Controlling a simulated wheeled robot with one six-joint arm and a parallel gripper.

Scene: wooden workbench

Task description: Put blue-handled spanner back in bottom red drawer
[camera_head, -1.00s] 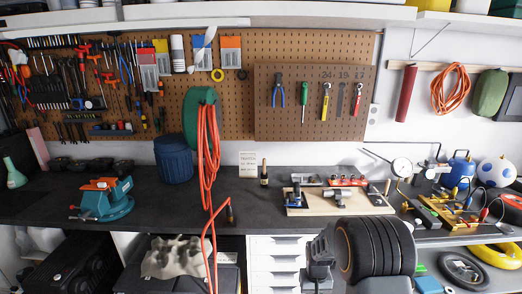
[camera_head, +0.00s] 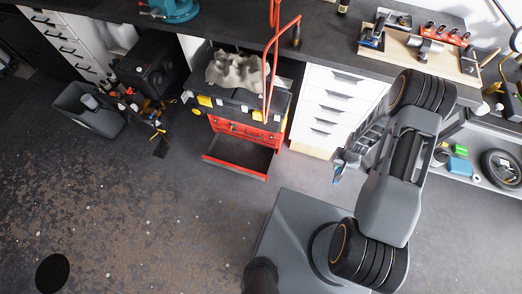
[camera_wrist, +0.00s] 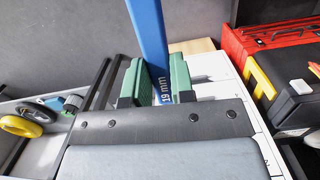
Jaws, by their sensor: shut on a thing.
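My gripper (camera_head: 347,162) is in front of the white drawer cabinet, to the right of the red drawers. In the wrist view its green pads (camera_wrist: 155,82) are shut on the blue-handled spanner (camera_wrist: 150,35), whose handle is marked 19 mm. Only a small blue piece of the spanner (camera_head: 337,176) shows below the gripper in the head view; its metal end cannot be made out. The bottom red drawer (camera_head: 234,168) is pulled out near the floor and looks empty. The gripper is apart from it.
The red drawer unit (camera_head: 246,130) sits under the bench below a black toolbox (camera_head: 232,97) with a pale cloth (camera_head: 236,70). A red hose (camera_head: 270,70) hangs before it. White drawers (camera_head: 328,105) stand right of it. A grey tool bin (camera_head: 88,112) is at left. Floor in front is clear.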

